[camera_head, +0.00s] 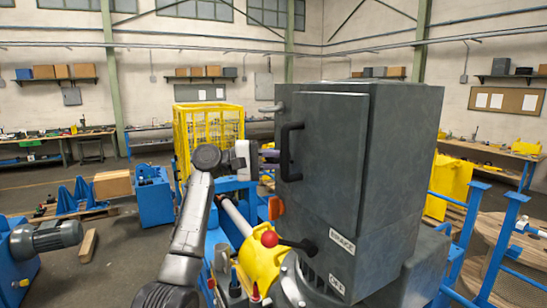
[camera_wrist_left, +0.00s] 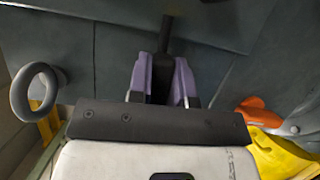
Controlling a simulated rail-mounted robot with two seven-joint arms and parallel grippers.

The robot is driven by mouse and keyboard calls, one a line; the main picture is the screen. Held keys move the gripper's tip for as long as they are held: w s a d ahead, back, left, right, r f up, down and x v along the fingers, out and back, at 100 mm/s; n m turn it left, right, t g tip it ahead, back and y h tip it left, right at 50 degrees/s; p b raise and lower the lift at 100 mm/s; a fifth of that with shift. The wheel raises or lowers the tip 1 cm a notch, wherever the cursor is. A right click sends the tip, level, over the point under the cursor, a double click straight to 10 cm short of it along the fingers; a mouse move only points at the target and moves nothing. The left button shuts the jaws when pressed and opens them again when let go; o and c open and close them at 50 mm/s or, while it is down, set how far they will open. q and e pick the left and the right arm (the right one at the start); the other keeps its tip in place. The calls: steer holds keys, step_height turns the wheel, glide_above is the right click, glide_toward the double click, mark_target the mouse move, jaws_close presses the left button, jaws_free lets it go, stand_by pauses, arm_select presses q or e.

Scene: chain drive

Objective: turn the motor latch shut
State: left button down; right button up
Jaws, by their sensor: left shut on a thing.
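A large dark grey cabinet (camera_head: 325,150) fills the centre right of the head view, with a black D-shaped handle (camera_head: 286,153) on its door. My left gripper (camera_head: 270,158) is at the cabinet's left face, level with the handle. In the left wrist view its purple fingers (camera_wrist_left: 164,80) are shut on a dark bar (camera_wrist_left: 166,35) that stands against grey panels. I cannot tell for certain whether this bar is the motor latch. My right gripper is not in view.
A grey ring (camera_wrist_left: 36,90) sticks out left of the gripper in the left wrist view. An orange part (camera_head: 276,207) lies below the gripper. A red-knobbed lever (camera_head: 270,239) stands lower, by the BRAKE label (camera_head: 342,240). A yellow cage (camera_head: 208,135) stands behind.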

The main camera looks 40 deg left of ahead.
arm_select(q)
steer(key=shift+m, duration=0.4)
steer(key=c, duration=1)
jaws_free()
steer(key=shift+c, duration=0.2)
steer(key=shift+s+a, duration=0.15)
steer(key=b+v, duration=0.4)
steer(key=v, duration=0.9)
steer(key=shift+a+b, duration=0.15)
steer(key=shift+b, duration=0.15)
steer(key=shift+s+r, duration=0.1)
